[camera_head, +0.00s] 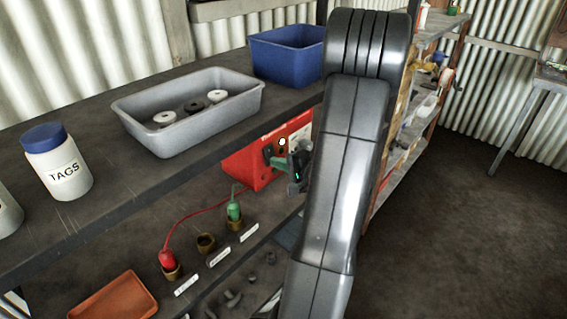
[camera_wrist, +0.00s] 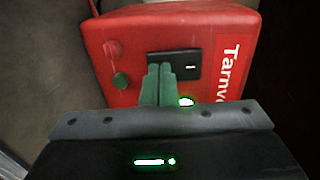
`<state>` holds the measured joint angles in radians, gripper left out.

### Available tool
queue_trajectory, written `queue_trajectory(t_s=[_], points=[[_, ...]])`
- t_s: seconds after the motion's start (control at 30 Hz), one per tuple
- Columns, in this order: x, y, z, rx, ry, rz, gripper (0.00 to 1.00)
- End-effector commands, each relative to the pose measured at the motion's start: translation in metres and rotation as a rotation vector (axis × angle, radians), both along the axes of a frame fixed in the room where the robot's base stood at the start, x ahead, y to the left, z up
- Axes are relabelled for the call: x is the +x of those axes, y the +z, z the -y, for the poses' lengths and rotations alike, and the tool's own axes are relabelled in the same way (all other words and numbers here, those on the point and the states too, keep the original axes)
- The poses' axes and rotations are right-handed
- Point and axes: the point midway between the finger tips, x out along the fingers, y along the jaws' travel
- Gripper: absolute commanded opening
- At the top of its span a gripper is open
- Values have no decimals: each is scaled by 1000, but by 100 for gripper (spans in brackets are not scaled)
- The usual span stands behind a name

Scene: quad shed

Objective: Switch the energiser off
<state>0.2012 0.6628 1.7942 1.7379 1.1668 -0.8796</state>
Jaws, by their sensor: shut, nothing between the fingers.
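The energiser (camera_head: 250,165) is a red box on the shelf below the bench top, partly hidden by my arm in the head view. In the wrist view the energiser (camera_wrist: 125,45) has white lettering on its right, a red and a green knob at left, and a black switch panel (camera_wrist: 185,60) with a small white mark. My gripper (camera_wrist: 160,70) is shut and empty, its green fingertips in front of the panel's lower left part. Whether they touch is unclear. In the head view my gripper (camera_head: 268,153) is at the energiser's front. A bright spot shows beside the fingers.
A red plug (camera_head: 167,258) with a red lead and a green plug (camera_head: 234,211) stand in brass-coloured holders on the lower shelf. Above are a grey tray (camera_head: 190,130), a blue bin (camera_head: 285,60) and a TAGS jar (camera_head: 62,175). Open floor lies to the right.

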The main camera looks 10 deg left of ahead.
Motion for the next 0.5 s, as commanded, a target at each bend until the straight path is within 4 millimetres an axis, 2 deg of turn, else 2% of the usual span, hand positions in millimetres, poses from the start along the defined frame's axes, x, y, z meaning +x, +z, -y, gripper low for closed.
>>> queue_trajectory(t_s=[0.5], points=[[2,-9,-3,35,-1,27,0]])
